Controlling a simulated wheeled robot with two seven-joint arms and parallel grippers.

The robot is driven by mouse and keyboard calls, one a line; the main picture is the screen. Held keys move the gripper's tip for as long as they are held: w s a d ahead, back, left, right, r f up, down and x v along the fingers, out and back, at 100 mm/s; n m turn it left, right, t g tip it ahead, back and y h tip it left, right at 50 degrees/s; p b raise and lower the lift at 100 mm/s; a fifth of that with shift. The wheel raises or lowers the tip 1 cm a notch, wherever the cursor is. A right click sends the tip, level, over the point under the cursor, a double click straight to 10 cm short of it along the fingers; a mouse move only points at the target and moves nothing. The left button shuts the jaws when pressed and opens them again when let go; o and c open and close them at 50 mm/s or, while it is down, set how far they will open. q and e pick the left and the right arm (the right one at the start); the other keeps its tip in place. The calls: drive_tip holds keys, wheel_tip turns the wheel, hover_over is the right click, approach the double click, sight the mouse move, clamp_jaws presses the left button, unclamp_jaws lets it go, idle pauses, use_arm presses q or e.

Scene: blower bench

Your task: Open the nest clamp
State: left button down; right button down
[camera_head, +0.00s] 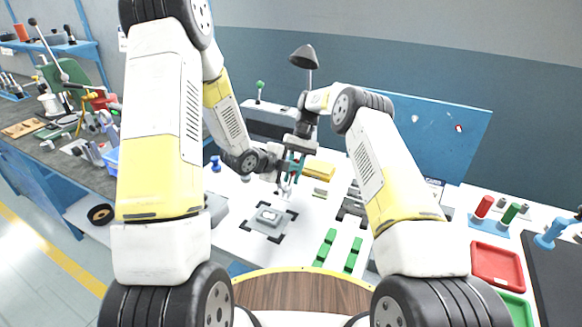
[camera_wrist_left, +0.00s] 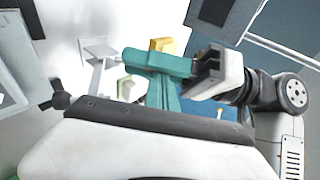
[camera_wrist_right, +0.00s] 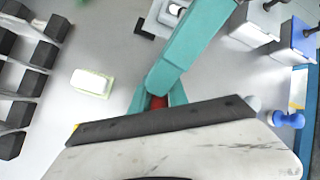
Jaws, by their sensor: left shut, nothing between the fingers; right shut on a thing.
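A grey nest plate (camera_head: 268,216) lies on the white bench between black corner marks in the head view. Both hands are close together just behind it. My right gripper (camera_head: 297,162) points down and is shut on a small red piece (camera_wrist_right: 158,102), seen between its teal jaws in the right wrist view; it looks like the clamp's handle. My left gripper (camera_head: 286,168) is shut and empty beside it, and the teal fingers cross in the left wrist view (camera_wrist_left: 160,75). The hands hide most of the clamp, so I cannot tell its arm's position.
A yellow block (camera_head: 319,169) lies behind the hands. Green bars (camera_head: 340,250) lie in front, right of the nest. A red tray (camera_head: 497,266) and red and green pegs stand at the right. A blue fixture (camera_wrist_right: 292,40) shows in the right wrist view.

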use_arm(q)
drive_tip(key=shift+w+a, duration=0.25)
drive_tip(key=shift+w, duration=0.05)
use_arm(e)
drive_tip(key=c, duration=1.3)
unclamp_jaws()
drive_tip(key=shift+s+a+r, duration=0.2)
drive_tip(key=shift+c, duration=0.2)
